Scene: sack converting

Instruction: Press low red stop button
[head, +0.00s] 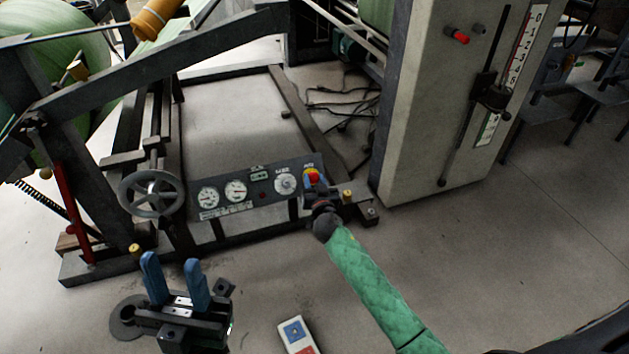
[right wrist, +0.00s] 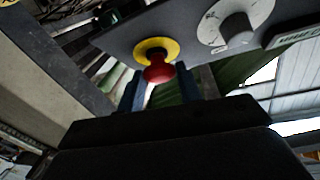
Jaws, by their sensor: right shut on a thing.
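The low red stop button (head: 313,178) has a yellow surround and sits at the right end of a dark gauge panel (head: 247,196) low on the machine frame. It shows as a red mushroom cap in front of a yellow disc in the right wrist view (right wrist: 157,70). My right gripper (head: 318,192) is at the button, its blue fingers (right wrist: 160,90) on both sides of the cap and shut on it. In the head view its fingers are mostly hidden. I cannot tell if the cap is pushed in.
A grey cabinet (head: 425,100) with another red button (head: 458,37) stands at the right. A handwheel (head: 152,193) is left of the panel. Cables (head: 345,103) lie behind the frame. A white box (head: 297,335) is at the bottom.

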